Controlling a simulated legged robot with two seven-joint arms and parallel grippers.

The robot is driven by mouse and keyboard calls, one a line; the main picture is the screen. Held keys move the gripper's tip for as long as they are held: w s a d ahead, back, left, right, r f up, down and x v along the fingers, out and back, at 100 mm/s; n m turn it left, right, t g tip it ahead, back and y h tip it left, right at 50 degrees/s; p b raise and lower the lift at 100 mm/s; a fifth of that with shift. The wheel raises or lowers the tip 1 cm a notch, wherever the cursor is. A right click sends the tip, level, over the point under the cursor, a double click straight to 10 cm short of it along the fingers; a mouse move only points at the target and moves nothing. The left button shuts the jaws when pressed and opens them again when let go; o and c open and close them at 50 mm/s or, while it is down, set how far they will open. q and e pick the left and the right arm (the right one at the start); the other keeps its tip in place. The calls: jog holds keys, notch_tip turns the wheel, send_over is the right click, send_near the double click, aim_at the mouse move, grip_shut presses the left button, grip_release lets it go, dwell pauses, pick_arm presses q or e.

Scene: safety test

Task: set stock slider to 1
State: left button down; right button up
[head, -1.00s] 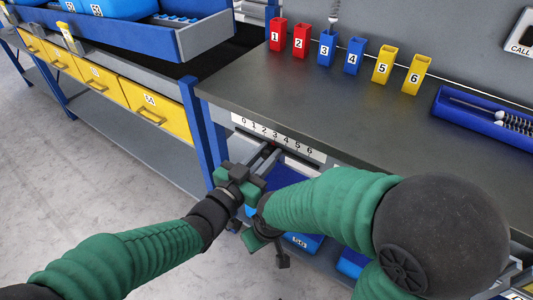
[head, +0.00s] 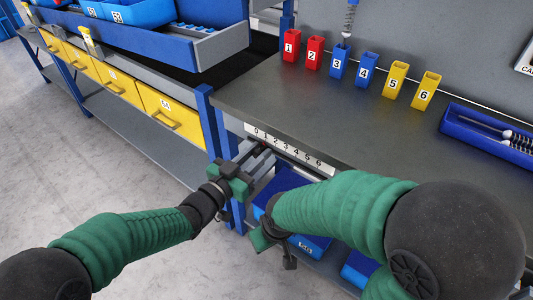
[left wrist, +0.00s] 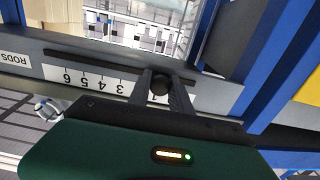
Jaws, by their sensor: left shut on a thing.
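The stock slider's white scale (head: 290,150), numbered 0 to 6, runs along the workbench's front edge; in the left wrist view the scale (left wrist: 95,82) appears upside down. The round dark knob (left wrist: 160,84) sits in the slot between my left fingers, with the 1 label showing just below it. My left gripper (head: 262,149) is shut on the knob; its fingers also show in the left wrist view (left wrist: 164,92) and hide the 2 and 0. My right gripper (head: 276,250) hangs below the bench edge, partly hidden by its own arm; its jaw opening is unclear.
Numbered red, blue and yellow bins (head: 362,70) stand at the back of the grey bench top (head: 300,95), which is clear in front. A blue tray (head: 485,130) holds rods at right. Blue bins (head: 305,245) sit below. A blue bench post (head: 207,120) stands left of the slider.

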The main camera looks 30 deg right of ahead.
pick_arm(q)
jog(key=c, duration=1.2)
grip_release()
jog(key=shift+s+a, duration=0.15)
jog(key=shift+a, duration=0.25)
jog(key=p+v, duration=0.5)
jog(key=v, duration=1.1)
jog(key=shift+f, duration=0.1)
